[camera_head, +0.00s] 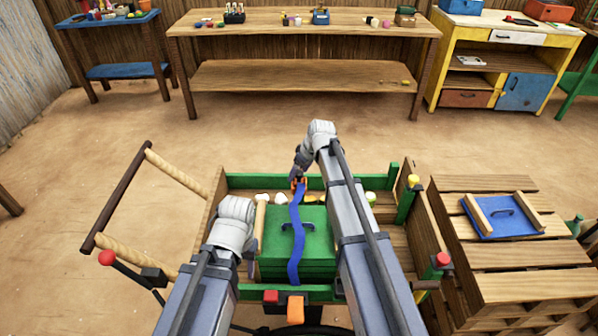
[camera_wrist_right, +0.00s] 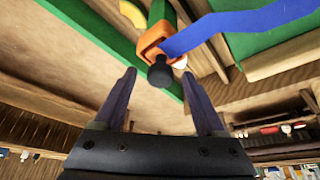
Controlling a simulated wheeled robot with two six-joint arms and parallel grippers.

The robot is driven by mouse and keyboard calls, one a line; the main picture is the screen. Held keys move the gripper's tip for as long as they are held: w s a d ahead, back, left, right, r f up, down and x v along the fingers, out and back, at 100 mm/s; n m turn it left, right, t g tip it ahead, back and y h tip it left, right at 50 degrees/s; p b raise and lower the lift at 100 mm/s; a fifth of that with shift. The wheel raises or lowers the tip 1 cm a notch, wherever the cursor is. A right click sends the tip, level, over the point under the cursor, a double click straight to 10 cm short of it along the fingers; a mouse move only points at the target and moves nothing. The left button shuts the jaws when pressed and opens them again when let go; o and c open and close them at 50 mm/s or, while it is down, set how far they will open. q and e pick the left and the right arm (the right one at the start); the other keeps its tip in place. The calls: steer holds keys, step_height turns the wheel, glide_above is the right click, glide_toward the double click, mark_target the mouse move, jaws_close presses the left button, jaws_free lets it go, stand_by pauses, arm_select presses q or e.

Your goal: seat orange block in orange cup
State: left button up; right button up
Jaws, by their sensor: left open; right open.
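An orange piece (camera_head: 299,183) with a dark knob sits at the far end of a blue strap (camera_head: 295,235), by the cart's far green rail. In the right wrist view the orange piece (camera_wrist_right: 157,38) lies just beyond the fingertips, with the knob toward me. A second orange piece (camera_head: 296,309), box-shaped, is on the cart's near edge. I cannot tell for sure which is block or cup. My right gripper (camera_wrist_right: 162,78) is open and empty, its fingers either side of the knob's line. My left gripper (camera_head: 252,250) is open beside the green box, mostly hidden by its wrist.
The strap runs over a green box (camera_head: 272,222) with a dark handle, inside the wooden cart. A red piece (camera_head: 271,297) is left of the near orange piece. A pallet stack (camera_head: 500,255) with a blue tray (camera_head: 500,222) stands right. Open floor lies beyond the cart.

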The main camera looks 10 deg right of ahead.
steer(key=p+v, duration=0.6)
steer(key=v, duration=0.1)
steer(key=shift+r, duration=0.2)
steer(key=shift+s, duration=0.15)
steer(key=s+a+m+g+h+p, duration=0.1)
steer(key=s+a, duration=0.2)
steer(key=s, duration=0.6)
steer(key=s+a+m+g+h+p, duration=0.1)
steer(key=s+a, duration=0.3)
steer(key=s, duration=0.6)
steer(key=s+a+m+g+h+p, duration=0.1)
steer(key=s+a+g, duration=0.1)
steer(key=s, duration=0.8)
steer(key=shift+a+r+h, duration=0.4)
steer(key=shift+a+r, duration=0.1)
steer(key=shift+a, duration=0.3)
